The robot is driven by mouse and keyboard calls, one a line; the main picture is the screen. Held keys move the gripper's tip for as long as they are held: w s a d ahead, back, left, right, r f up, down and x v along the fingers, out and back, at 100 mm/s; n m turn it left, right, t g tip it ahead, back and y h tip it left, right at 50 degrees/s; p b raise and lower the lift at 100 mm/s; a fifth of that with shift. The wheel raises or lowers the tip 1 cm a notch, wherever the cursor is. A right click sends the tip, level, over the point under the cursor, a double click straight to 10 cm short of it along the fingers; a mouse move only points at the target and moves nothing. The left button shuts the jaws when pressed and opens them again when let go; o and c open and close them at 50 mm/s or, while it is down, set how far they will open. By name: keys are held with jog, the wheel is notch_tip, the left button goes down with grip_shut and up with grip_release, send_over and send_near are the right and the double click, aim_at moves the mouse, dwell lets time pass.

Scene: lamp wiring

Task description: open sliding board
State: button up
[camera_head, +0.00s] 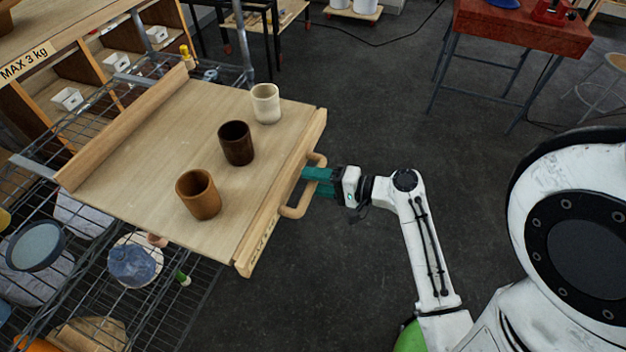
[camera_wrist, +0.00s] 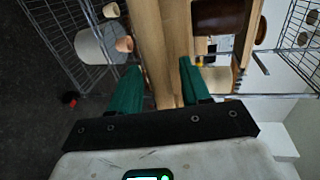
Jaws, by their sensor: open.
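The sliding board (camera_head: 150,150) is a light wooden panel, standing out from a wire shelf on the left in the head view. A wooden bow handle (camera_head: 299,209) is on its front edge. My gripper (camera_head: 317,179) has green fingers and is at the handle's middle, with the fingers spread. In the wrist view my gripper (camera_wrist: 158,70) is open, with the board's wooden front (camera_wrist: 161,45) seen between and beyond the fingers. Whether the fingers touch the handle cannot be told. A white cup (camera_head: 266,104), a dark brown cup (camera_head: 236,144) and a brown cup (camera_head: 198,195) stand on the board.
The wire shelf (camera_head: 95,285) under the board holds bowls and pots. A wooden rack marked MAX 3 kg (camera_head: 28,62) stands at upper left. A red table (camera_head: 520,32) is at upper right. The dark floor (camera_head: 400,120) beyond my arm is clear.

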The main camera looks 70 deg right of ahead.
jog(key=b+v, duration=0.1)
jog(key=v, duration=0.9)
jog(key=shift+a+f, duration=0.1)
jog(key=shift+a, duration=0.05)
jog(key=a+f+n+g, duration=0.4)
jog(key=a+n+g, duration=0.3)
jog(key=a+n, duration=0.1)
jog(key=w+a+f+n+g, duration=0.1)
jog(key=a+f+n+g, duration=0.4)
jog(key=a+n+g, duration=0.2)
jog(key=shift+a+f+n+g+h, duration=0.3)
jog(key=shift+a+n+h, duration=0.1)
jog(key=shift+a+n, duration=0.75)
jog(key=shift+w+d, duration=0.1)
dwell(4.1)
